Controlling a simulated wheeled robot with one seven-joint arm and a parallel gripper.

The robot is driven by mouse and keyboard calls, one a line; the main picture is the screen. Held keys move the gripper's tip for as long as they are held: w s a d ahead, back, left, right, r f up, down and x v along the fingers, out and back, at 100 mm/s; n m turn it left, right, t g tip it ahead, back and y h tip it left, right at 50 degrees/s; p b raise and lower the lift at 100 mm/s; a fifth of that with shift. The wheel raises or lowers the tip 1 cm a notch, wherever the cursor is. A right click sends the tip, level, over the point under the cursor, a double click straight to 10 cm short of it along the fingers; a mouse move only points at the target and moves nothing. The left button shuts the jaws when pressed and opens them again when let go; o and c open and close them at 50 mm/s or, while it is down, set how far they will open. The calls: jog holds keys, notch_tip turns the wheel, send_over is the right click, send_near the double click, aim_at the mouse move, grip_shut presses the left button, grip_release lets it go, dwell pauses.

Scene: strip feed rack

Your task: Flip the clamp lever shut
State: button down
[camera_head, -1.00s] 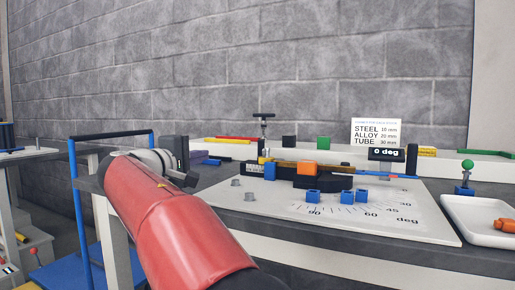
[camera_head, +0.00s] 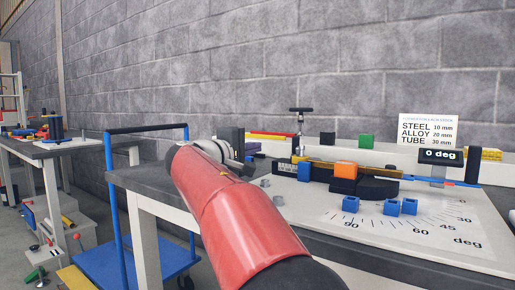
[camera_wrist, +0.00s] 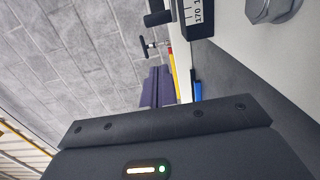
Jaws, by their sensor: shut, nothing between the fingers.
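A black T-shaped handle (camera_head: 300,110) on a thin upright post stands above the back of the bench fixture; I cannot tell whether it is the clamp lever. It also shows in the wrist view (camera_wrist: 146,46). A brass-coloured strip (camera_head: 380,172) lies across a dark round base, with an orange block (camera_head: 345,169) on it. My gripper's dark body (camera_wrist: 165,145) fills the bottom of the wrist view; its fingertips do not show clearly. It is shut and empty. In the head view my red arm reaches over the bench's left end, left of the fixture and apart from the handle.
The white plate (camera_head: 400,236) carries an angle scale and several blue blocks (camera_head: 351,204). A display (camera_head: 440,156) reads 0 deg. A blue trolley (camera_head: 122,210) stands left of the bench, and another worktable (camera_head: 70,146) is farther left. Floor between them is partly clear.

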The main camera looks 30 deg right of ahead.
jog(key=x, duration=0.7)
jog(key=shift+d+p, duration=0.3)
jog(key=shift+p, duration=0.05)
jog(key=shift+s+d, duration=0.3)
jog(key=shift+d, duration=0.25)
jog(key=shift+s+d, duration=0.3)
jog(key=shift+d, duration=0.25)
jog(key=shift+s+d, duration=0.25)
jog(key=shift+d, duration=0.3)
